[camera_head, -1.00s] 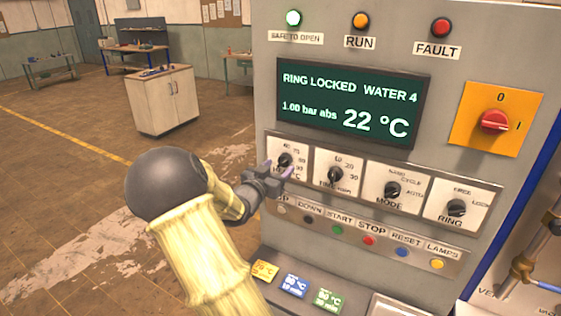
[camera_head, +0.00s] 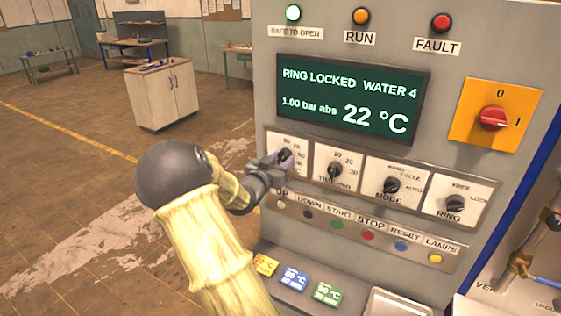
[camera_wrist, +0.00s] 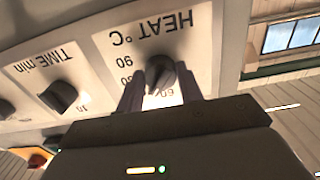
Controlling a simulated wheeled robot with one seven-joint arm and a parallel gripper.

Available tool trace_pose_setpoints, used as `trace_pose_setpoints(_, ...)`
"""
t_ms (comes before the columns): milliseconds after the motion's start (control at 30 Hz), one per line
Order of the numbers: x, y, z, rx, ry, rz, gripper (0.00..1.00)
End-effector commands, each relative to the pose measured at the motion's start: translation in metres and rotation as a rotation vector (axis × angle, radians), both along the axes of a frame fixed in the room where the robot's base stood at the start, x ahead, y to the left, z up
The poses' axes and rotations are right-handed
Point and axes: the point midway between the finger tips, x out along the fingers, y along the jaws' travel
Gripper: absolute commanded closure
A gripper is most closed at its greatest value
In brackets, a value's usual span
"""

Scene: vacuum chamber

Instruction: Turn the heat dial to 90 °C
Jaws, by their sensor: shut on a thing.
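The heat dial is a dark knob on a white plate at the left end of the dial row; its knob (camera_wrist: 161,77) shows upside down in the wrist view, below the label HEAT °C. The numbers 90, 80 and 60 show around it there, some partly hidden. My gripper (camera_head: 282,160) reaches the dial from the left in the head view. Its two fingers (camera_wrist: 160,95) are closed on the knob, one on each side. In the head view the gripper covers part of the dial. I cannot tell exactly which number the pointer meets.
The display (camera_head: 350,100) reads RING LOCKED, WATER 4, 1.00 bar abs, 22 °C. The time dial (camera_head: 333,170) sits close on the right, then the mode (camera_head: 391,186) and ring (camera_head: 456,204) dials. A row of buttons (camera_head: 368,235) runs just below. Open floor lies left.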

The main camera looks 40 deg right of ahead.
Motion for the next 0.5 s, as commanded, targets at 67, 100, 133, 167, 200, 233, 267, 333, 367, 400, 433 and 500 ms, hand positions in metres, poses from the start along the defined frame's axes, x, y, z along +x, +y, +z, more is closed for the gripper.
trace_pose_setpoints(67, 0.0006, 0.0002, -0.0011, 0.005, -0.015, 0.001, 0.87)
trace_pose_setpoints(100, 0.0006, 0.0002, -0.0016, 0.009, -0.024, 0.001, 0.87)
trace_pose_setpoints(133, 0.0007, 0.0003, -0.002, 0.012, -0.033, 0.001, 0.87)
trace_pose_setpoints(167, 0.0007, 0.0002, -0.0023, 0.016, -0.042, 0.001, 0.87)
trace_pose_setpoints(200, 0.0008, 0.0002, -0.0027, 0.021, -0.057, 0.001, 0.87)
trace_pose_setpoints(233, 0.0007, 0.0002, -0.0029, 0.027, -0.071, 0.001, 0.87)
trace_pose_setpoints(267, 0.0007, 0.0002, -0.0031, 0.033, -0.085, 0.001, 0.87)
trace_pose_setpoints(333, 0.0008, 0.0, -0.004, 0.047, -0.121, 0.002, 0.87)
trace_pose_setpoints(367, 0.0008, 0.0, -0.0041, 0.054, -0.139, 0.002, 0.87)
trace_pose_setpoints(400, 0.0007, 0.0, -0.0046, 0.065, -0.166, 0.002, 0.87)
trace_pose_setpoints(433, 0.0008, 0.0, -0.0051, 0.073, -0.185, 0.002, 0.87)
trace_pose_setpoints(500, 0.0006, -0.0001, -0.0056, 0.095, -0.238, 0.001, 0.87)
